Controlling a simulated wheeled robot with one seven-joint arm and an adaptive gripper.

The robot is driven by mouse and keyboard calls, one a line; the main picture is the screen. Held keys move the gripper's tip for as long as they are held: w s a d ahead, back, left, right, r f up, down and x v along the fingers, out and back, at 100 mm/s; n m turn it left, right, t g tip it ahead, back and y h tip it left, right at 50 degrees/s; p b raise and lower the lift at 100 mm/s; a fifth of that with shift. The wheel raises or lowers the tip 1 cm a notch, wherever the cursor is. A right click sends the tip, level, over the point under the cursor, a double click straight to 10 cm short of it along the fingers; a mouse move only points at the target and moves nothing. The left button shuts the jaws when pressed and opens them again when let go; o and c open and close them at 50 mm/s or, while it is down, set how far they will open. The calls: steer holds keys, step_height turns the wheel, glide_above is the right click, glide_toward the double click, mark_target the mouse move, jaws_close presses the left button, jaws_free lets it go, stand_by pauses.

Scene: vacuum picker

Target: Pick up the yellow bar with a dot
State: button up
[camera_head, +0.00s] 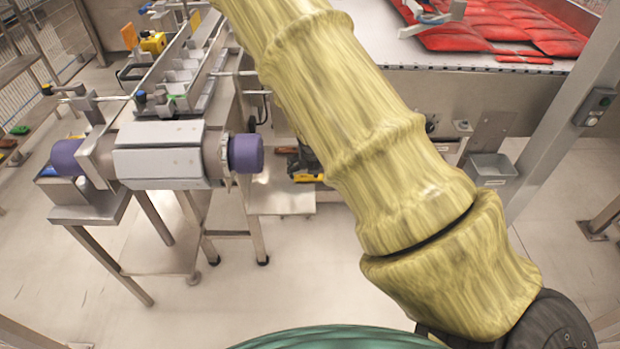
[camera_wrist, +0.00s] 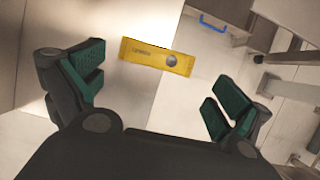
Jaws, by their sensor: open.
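The yellow bar (camera_wrist: 145,52) lies flat on a pale surface in the wrist view, with a grey round dot near its right end. My gripper (camera_wrist: 158,88) is open, its two green-padded fingers apart and nothing between them. The bar shows beyond the fingertips, roughly centred across the gap and slightly tilted. The bar appears apart from both fingers; the exact height above it cannot be told. In the head view, a small yellow piece (camera_head: 308,178), seemingly the bar, shows on a low shelf, partly hidden by my arm and dark gripper parts.
A metal roller machine (camera_head: 160,155) with purple ends stands at left. A conveyor with red packs (camera_head: 480,35) is at upper right. A grey bin (camera_head: 492,168) hangs below it. A blue handle (camera_wrist: 212,23) shows beyond the bar. Open floor lies in front.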

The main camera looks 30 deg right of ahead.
mark_target(310, 177)
steer(key=shift+x, duration=2.3)
steer(key=shift+w+a, duration=0.1)
steer(key=c, duration=0.8)
